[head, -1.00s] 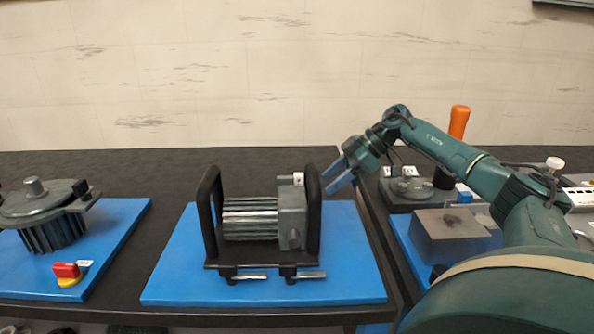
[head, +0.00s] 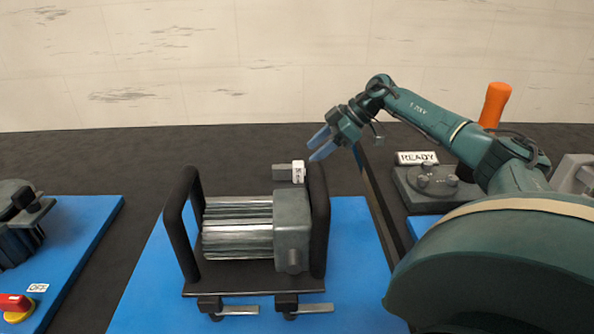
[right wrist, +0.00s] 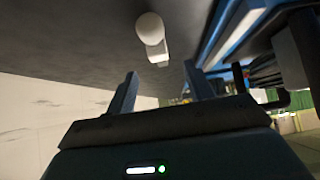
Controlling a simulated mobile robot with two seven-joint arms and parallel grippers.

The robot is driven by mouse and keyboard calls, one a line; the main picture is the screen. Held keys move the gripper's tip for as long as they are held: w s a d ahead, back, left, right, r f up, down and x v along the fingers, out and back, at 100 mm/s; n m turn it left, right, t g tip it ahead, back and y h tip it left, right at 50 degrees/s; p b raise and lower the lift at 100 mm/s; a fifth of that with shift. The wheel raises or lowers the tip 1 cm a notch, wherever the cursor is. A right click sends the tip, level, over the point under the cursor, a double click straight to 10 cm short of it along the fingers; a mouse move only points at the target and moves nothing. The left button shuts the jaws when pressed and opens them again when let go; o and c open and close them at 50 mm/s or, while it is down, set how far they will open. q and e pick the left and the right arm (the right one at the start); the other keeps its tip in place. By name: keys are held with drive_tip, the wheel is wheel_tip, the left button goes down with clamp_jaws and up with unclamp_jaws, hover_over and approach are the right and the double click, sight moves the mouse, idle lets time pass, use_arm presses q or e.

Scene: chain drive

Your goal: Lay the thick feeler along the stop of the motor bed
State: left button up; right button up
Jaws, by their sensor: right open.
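The motor (head: 240,226), ribbed silver with a grey end box, sits on its dark bed (head: 235,279) between two black upright handles. Behind the motor's end box is a small grey block with a white-labelled end (head: 298,171); I cannot tell whether it is the thick feeler. The bed's stop cannot be picked out. My right gripper (head: 311,151) is open and empty, with blue fingers pointing down-left just behind the right handle's top, close to the labelled block. In the right wrist view, a pale rounded piece (right wrist: 152,38) lies beyond the open fingertips (right wrist: 160,72). My left gripper is out of view.
The bed stands on a blue mat (head: 350,285), with two clamps at its front edge. The right handle (head: 318,225) rises near my fingers. A READY sign (head: 417,158) and an orange handle (head: 495,104) are at right.

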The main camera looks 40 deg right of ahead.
sight(297, 163)
drive_tip(key=x, duration=0.8)
drive_tip(key=shift+w+a+f, duration=0.2)
drive_tip(key=shift+w, duration=0.1)
drive_tip(key=shift+c, duration=0.4)
clamp_jaws()
